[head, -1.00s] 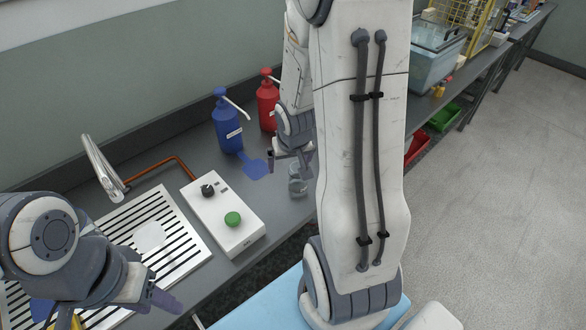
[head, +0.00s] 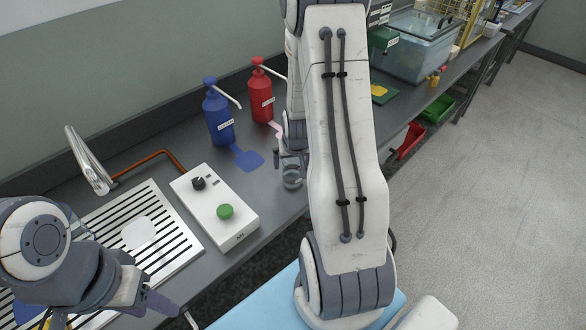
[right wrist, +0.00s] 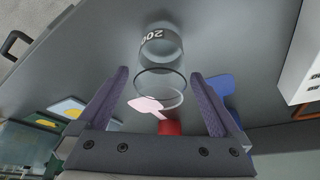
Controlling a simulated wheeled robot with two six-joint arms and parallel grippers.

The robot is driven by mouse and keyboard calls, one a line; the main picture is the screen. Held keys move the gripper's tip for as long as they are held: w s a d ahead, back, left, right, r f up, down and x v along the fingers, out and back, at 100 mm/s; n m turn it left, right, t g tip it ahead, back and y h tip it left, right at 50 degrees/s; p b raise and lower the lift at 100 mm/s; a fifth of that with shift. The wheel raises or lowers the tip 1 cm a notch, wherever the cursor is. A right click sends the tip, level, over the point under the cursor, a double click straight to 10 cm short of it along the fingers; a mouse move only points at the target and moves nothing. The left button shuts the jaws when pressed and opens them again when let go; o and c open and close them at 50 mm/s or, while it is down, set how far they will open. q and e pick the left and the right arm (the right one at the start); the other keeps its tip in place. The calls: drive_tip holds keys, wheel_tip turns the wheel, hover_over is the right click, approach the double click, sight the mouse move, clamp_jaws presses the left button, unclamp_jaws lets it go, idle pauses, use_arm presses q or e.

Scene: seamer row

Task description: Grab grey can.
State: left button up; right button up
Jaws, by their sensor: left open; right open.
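A clear, glass-like can with a grey band marked "200" (right wrist: 160,45) stands on the bench; it also shows in the head view (head: 292,176), close to the bench's front edge. My right gripper (right wrist: 161,78) is open, with the can between and beyond its fingertips. The fingers are not seen touching it. In the head view the right gripper (head: 284,160) is right above and behind the can, partly hidden by my arm. My left gripper (head: 175,308) is open and empty at the lower left, near the front of the slatted drain plate.
A blue pump bottle (head: 219,118) and a red pump bottle (head: 260,92) stand behind the can. A blue patch (head: 248,159) and a pink patch (head: 274,128) lie by them. A white control box (head: 214,208) with a green button is to the left.

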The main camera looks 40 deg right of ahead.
drive_tip(key=shift+w+f, duration=0.1)
drive_tip(key=shift+f, duration=0.2)
drive_tip(key=c, duration=1.3)
drive_tip(key=shift+r, duration=0.15)
